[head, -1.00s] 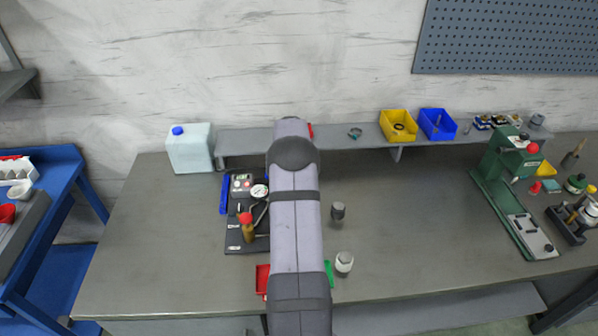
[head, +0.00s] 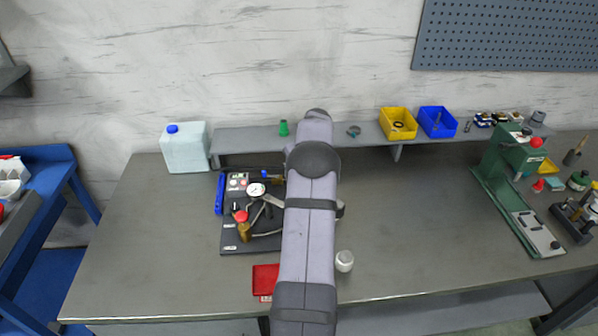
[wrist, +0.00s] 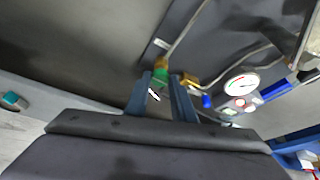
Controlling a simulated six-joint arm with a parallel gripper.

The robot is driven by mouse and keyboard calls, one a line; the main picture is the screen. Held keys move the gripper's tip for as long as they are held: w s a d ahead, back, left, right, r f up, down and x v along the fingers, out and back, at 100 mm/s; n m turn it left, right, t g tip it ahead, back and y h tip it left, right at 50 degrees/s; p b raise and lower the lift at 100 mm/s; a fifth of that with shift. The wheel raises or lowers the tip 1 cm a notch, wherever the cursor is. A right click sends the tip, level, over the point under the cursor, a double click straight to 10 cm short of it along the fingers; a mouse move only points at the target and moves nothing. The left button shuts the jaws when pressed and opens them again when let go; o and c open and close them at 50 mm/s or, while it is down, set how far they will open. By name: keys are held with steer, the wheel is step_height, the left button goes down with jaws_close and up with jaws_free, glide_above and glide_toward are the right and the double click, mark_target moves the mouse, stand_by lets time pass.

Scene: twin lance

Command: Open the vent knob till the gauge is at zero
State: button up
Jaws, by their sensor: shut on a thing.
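The gauge (head: 256,189) has a white round face and stands on a dark panel (head: 232,246) left of my arm. The gauge also shows in the wrist view (wrist: 242,85), with a red needle; its reading is too small to tell. My gripper (wrist: 160,78) is shut on a green knob (wrist: 161,74) with a brass fitting beyond it, seemingly the vent knob. A blue knob (wrist: 207,101) on another brass fitting (wrist: 190,81) is beside it. A red knob (head: 240,215) sits on a brass valve. In the head view my arm hides the gripper and green knob.
A red tray (head: 265,279) and a white-topped jar (head: 344,261) stand near the front edge. A shelf (head: 235,142) behind holds a green cup (head: 283,128) and yellow and blue bins (head: 437,122). The bench right of my arm is mostly clear.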

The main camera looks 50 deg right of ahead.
stand_by(0.3)
steer(key=o, duration=1)
steer(key=shift+b+v, duration=1.3)
steer(key=shift+v, duration=2.35)
